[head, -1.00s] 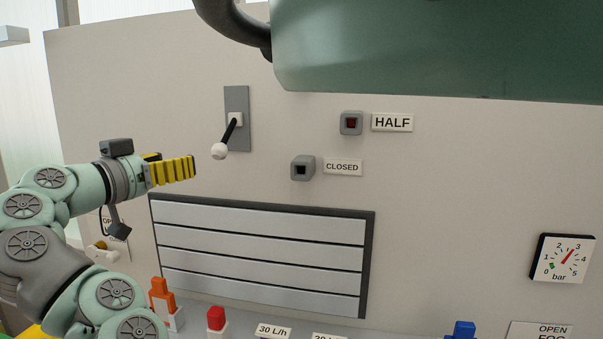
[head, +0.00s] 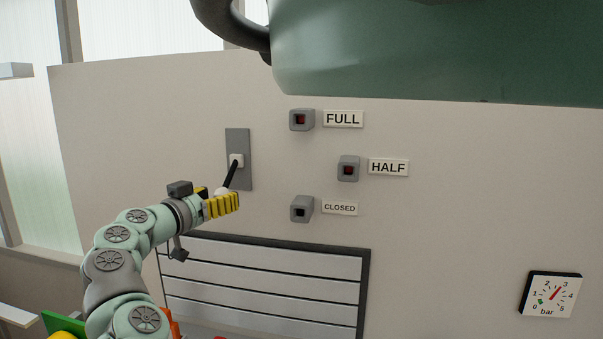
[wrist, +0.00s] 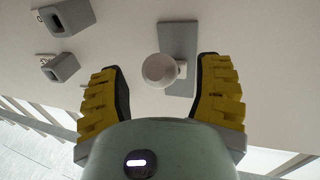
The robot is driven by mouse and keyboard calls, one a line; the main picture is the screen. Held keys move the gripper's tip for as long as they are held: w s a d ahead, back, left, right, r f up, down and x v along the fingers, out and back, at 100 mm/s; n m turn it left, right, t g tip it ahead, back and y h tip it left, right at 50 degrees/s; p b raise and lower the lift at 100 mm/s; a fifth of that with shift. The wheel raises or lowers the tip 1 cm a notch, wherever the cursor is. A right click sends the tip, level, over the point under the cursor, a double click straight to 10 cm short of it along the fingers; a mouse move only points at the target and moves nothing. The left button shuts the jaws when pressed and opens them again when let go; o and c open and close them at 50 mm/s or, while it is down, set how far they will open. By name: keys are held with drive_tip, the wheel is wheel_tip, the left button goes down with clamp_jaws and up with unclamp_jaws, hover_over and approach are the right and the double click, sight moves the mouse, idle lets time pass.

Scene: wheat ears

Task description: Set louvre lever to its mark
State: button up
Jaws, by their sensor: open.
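The louvre lever (head: 231,174) is a black rod with a white ball knob on a grey plate (head: 244,146) on the wall. The rod slants down and toward me. My gripper (head: 222,204) is at the knob in the head view, its yellow fingers partly hiding it. In the wrist view the white knob (wrist: 159,70) lies between the two open yellow fingers (wrist: 160,92), near their tips, with gaps on both sides. Marker boxes stand right of the plate: FULL (head: 343,119), HALF (head: 388,168) and CLOSED (head: 339,208). The FULL and HALF windows look red, the CLOSED one dark.
The louvre panel (head: 265,252) with grey slats is below the lever. A pressure gauge (head: 551,294) is at the lower right. A large green body (head: 430,50) overhangs the top. The wall right of the markers is clear.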

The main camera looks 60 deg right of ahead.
sight(228, 182)
drive_tip(key=shift+w+d+r+p, duration=0.1)
drive_tip(key=shift+d+r+p, duration=0.05)
drive_tip(key=shift+d+p, duration=0.4)
drive_tip(key=shift+d+r+p, duration=0.1)
drive_tip(key=shift+d+p, duration=0.35)
drive_tip(key=shift+d, duration=0.15)
drive_tip(key=shift+w+d+f+p, duration=0.1)
drive_tip(key=shift+d+p, duration=0.15)
drive_tip(key=shift+p, duration=0.1)
drive_tip(key=shift+d+f, duration=0.15)
drive_tip(key=shift+f, duration=0.05)
clamp_jaws()
